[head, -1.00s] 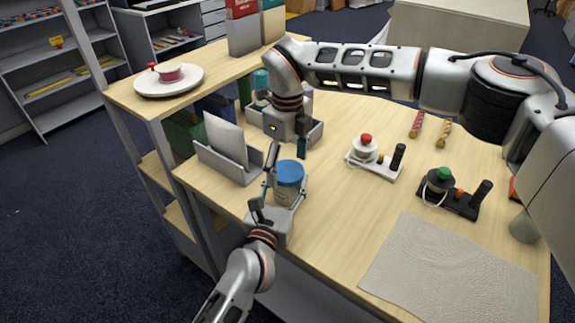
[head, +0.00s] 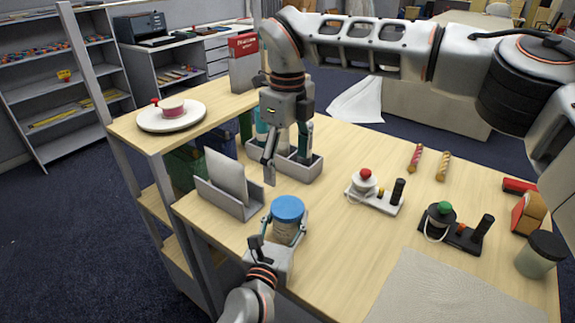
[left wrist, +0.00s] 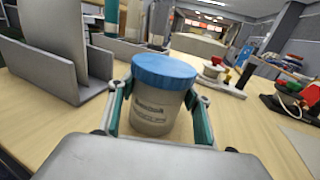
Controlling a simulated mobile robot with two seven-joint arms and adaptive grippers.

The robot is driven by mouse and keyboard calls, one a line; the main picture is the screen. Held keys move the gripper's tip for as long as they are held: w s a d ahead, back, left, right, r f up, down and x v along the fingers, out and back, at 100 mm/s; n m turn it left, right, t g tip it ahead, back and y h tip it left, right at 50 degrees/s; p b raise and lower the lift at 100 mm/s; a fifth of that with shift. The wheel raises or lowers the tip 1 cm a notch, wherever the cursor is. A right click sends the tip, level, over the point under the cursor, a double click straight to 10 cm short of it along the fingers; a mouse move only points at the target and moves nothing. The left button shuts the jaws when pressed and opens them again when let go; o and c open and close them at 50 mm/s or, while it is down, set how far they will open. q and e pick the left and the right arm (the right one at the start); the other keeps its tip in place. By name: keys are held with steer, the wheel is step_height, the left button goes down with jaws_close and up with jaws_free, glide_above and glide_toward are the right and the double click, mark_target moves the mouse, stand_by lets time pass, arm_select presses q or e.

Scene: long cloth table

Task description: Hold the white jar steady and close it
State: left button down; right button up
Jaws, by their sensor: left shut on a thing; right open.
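The whitish jar (head: 285,232) stands upright on the table near the front edge, with a blue lid (head: 288,208) on top. Whether the lid is tight cannot be told. My left gripper (head: 284,230) is shut on the jar's body from the near side. In the left wrist view its teal-padded fingers press both sides of the jar (left wrist: 155,112), below the lid (left wrist: 164,71). My right gripper (head: 287,166) is open and empty. It points down behind and above the jar, apart from the lid, partly hiding a grey caddy.
A grey holder (head: 228,198) with a pale panel stands close left of the jar. The grey caddy (head: 310,168) is behind. A white-based device (head: 375,195), a black-based device (head: 452,232) and a dark-lidded jar (head: 538,258) are to the right. Bare table lies right of the jar.

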arm_select(q)
steer(key=c, duration=0.9)
jaws_free()
steer(key=v, duration=1.2)
